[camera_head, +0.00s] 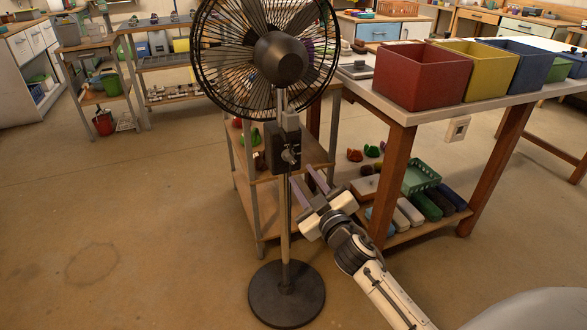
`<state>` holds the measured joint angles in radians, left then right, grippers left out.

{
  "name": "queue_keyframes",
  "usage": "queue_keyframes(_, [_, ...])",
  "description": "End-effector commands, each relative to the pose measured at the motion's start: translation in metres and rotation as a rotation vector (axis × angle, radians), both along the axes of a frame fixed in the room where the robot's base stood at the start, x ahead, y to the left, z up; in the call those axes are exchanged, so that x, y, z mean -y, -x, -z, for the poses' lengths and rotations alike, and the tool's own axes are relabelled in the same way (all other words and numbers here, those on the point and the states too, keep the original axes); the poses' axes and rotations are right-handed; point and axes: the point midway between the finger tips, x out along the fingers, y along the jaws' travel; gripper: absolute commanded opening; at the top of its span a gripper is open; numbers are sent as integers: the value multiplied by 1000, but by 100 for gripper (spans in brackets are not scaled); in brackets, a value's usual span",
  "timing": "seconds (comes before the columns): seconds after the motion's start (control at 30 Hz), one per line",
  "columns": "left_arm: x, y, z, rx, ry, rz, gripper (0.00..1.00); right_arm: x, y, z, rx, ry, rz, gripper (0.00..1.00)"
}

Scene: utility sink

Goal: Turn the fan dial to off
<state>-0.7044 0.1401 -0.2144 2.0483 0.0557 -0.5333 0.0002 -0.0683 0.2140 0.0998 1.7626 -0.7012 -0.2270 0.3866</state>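A black standing fan (280,57) stands upright on a round dark base (286,294) near the middle of the head view. Its grey pole carries a dark control box (276,153) below the fan head. A small grey dial (290,154) shows on the box's front; its setting is too small to read. My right gripper (302,174) comes in from the lower right. Its two purplish fingers are apart with nothing between them, and they point up toward the dial from just below it. I cannot tell how close the tips are in depth. My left gripper is not in view.
A workbench to the right holds a red bin (421,77), a yellow bin (474,72) and a blue bin (520,68). A wooden shelf unit (258,205) stands right behind the fan pole. The floor to the left of the fan is clear.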

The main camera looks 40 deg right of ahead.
Motion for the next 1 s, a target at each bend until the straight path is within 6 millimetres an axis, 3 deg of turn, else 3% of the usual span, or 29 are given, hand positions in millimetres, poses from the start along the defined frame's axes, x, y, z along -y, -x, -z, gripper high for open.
queue_keyframes(0.2, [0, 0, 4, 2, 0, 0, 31, 10, -42, 0, 1, 2, 0, 31])
queue_keyframes(0.4, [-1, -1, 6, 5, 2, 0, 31, 16, -67, 1, -2, 1, 0, 31])
queue_keyframes(0.8, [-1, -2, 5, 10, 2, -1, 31, 18, -76, 0, -2, 1, 0, 31])
queue_keyframes(1.0, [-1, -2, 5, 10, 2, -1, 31, 18, -75, 0, -2, 0, 0, 0])
